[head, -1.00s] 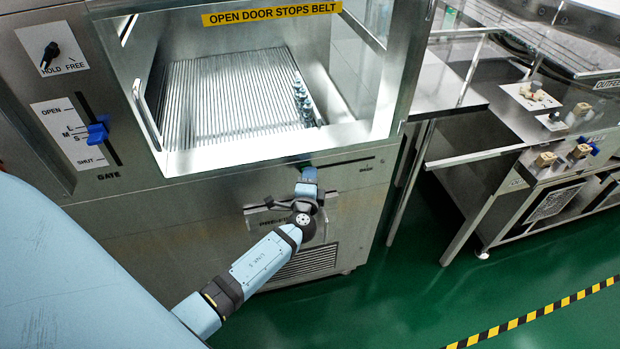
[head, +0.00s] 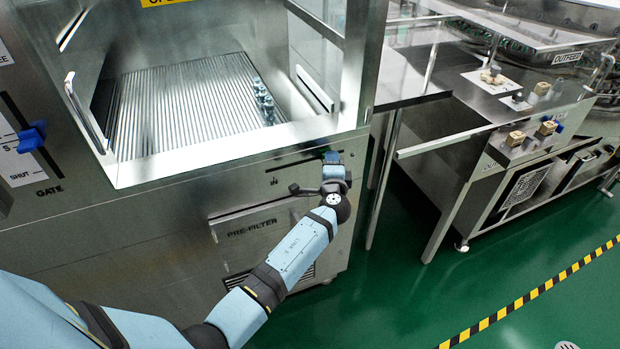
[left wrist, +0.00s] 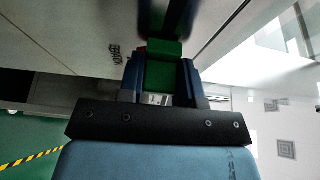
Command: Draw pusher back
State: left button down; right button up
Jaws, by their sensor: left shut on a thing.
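The pusher handle is a green block (left wrist: 163,76) in the left wrist view, between the dark fingers of my left gripper (head: 333,164). My left gripper is shut on it. In the head view only a small part of the handle shows at the fingertips. It sits in a narrow horizontal slot (head: 290,163) in the washer's steel front, right of the slot's middle. A small mark shows below the slot's left end. My right gripper is in neither view.
Above the slot is the washer's open chamber with a ribbed belt (head: 175,115) and several small bottles (head: 264,103) at its right. A pre-filter panel (head: 255,228) lies below. A blue gate lever (head: 31,137) is at left. An outfeed table (head: 530,135) stands at right over green floor.

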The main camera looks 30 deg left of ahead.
aim_at(343, 151)
pick_arm(q)
jog(key=shift+w+d+f+b, duration=0.1)
jog(key=shift+w+d+b, duration=0.65)
jog(key=shift+w+d, duration=0.4)
jog(key=shift+w, duration=0.2)
jog(key=shift+d+r, duration=0.1)
jog(key=shift+r, duration=0.15)
jog(key=c, duration=1)
grip_release()
jog(key=shift+w, duration=0.1)
jog(key=shift+o, duration=1)
jog(key=shift+w+d+f, duration=0.1)
jog(key=shift+d, duration=0.05)
